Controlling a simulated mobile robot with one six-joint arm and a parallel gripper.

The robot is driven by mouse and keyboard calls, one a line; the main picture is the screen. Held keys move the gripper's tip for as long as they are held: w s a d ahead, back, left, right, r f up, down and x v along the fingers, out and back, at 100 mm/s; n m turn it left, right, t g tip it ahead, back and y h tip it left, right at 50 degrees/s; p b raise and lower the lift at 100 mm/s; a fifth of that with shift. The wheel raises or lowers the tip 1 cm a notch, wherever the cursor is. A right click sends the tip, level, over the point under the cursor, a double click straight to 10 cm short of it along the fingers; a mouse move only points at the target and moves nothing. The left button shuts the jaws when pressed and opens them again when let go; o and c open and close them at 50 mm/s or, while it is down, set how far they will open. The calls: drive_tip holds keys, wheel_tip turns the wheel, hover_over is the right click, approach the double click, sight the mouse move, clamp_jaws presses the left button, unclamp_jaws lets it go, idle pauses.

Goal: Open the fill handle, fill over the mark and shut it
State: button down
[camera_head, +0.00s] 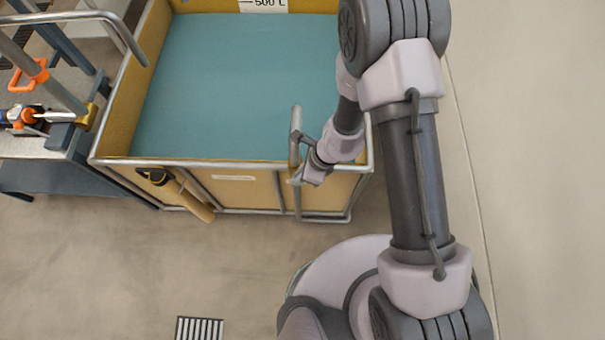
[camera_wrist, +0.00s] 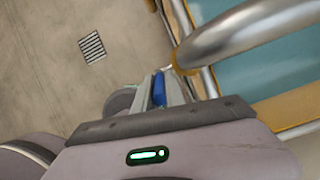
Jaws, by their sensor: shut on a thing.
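A small orange loop handle (camera_head: 28,74) sits on the grey pipe at the left; it looks like the fill handle. A curved pipe (camera_head: 105,15) reaches over the tank (camera_head: 210,162). Teal liquid (camera_head: 240,85) covers its inside. A "500 L" mark (camera_head: 264,4) shows on the back wall, cut by the frame. My gripper (camera_head: 310,178) is at the tank's front right, far from the orange handle. It is shut on a bent metal tube handle (camera_head: 296,140) there. In the wrist view this tube (camera_wrist: 255,28) passes close by the blue-padded fingers (camera_wrist: 161,92); the exact contact is hidden.
A dark bench (camera_head: 60,140) with orange and blue fittings (camera_head: 25,117) stands left of the tank. A black fitting with a tan tube (camera_head: 190,197) sticks out from the tank's front. A floor grate (camera_head: 199,328) lies in front. The floor at right is clear.

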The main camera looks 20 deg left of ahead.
idle(0.4)
drive_tip(key=c, duration=1.4)
unclamp_jaws()
drive_tip(key=shift+f, duration=0.1)
